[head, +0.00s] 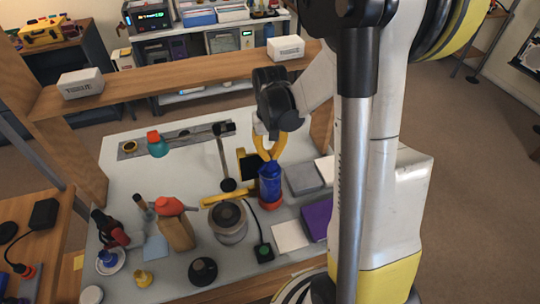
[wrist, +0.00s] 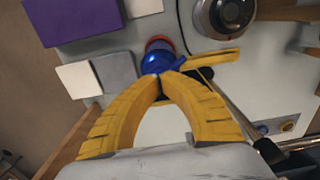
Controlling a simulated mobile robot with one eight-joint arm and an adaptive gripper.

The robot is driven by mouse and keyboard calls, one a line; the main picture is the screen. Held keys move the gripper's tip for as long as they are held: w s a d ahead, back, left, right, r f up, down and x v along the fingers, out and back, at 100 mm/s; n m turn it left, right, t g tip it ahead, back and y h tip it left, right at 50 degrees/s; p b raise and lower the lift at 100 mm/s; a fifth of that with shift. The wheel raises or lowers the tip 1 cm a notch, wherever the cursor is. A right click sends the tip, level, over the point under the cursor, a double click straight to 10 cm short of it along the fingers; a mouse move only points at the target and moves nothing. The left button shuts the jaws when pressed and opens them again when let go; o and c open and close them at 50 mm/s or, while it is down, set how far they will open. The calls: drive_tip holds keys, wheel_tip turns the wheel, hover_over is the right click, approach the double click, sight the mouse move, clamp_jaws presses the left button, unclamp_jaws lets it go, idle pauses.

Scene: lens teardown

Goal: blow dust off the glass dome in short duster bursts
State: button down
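A blue duster (head: 270,188), like a can or bottle, is upright at the middle right of the grey worktop. Its blue top also shows in the wrist view (wrist: 158,62), with a red rim behind it. My gripper (head: 268,158) has yellow fingers, which come together at the duster's top; in the wrist view the fingertips (wrist: 159,76) close on its narrow blue part. I cannot tell whether its base touches the worktop. A round silver unit with a dark grey centre (head: 228,218) stands left of the duster. I cannot clearly identify a glass dome.
A yellow bar (head: 222,200) lies behind the silver unit. A purple block (head: 317,218) and grey pads lie right. The back left worktop is mostly clear.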

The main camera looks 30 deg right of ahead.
drive_tip(key=shift+r+p, duration=1.3)
drive_tip(key=shift+r, duration=0.65)
drive_tip(key=shift+r, duration=0.1)
wheel_tip(320, 180, up, 5)
drive_tip(key=p, duration=0.3)
drive_tip(key=shift+p, duration=0.3)
drive_tip(key=shift+a, duration=0.1)
